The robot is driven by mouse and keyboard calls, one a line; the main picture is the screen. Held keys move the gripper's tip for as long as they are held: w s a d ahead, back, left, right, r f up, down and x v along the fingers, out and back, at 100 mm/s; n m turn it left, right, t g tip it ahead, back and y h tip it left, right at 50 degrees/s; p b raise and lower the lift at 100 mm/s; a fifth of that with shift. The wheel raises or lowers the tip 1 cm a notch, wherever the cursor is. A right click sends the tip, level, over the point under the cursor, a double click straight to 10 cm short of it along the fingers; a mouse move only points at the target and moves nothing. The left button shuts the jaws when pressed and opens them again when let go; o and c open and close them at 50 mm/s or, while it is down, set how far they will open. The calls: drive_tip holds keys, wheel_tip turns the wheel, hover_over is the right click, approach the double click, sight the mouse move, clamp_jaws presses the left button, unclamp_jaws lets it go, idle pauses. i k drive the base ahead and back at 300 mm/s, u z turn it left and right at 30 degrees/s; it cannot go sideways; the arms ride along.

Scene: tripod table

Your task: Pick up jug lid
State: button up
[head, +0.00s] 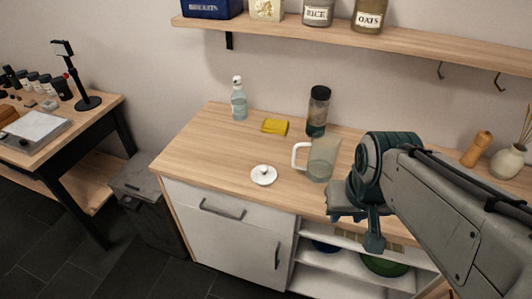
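The jug lid (264,175) is a small white disc with a knob on top. It lies flat on the wooden counter near its front edge, left of the jug. The jug (322,160) is clear with a white handle on its left and stands upright. My gripper (372,236) is at the right of the lid, in front of and beside the jug, pointing down near the counter's front edge. It is apart from the lid. Its fingers are seen at a poor angle, so their opening is unclear.
On the counter (200,150) stand a spray bottle (239,103), a yellow sponge (275,127), a dark-lidded bottle (317,112), a wooden mill (476,149) and a vase (508,161). A shelf (350,37) with jars hangs above. The counter left of the lid is clear.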

sight(263, 175)
drive_tip(key=z, duration=2.85)
drive_tip(key=k, duration=1.35)
drive_tip(key=u, duration=1.7)
drive_tip(key=i, duration=0.5)
drive_tip(key=u, duration=0.05)
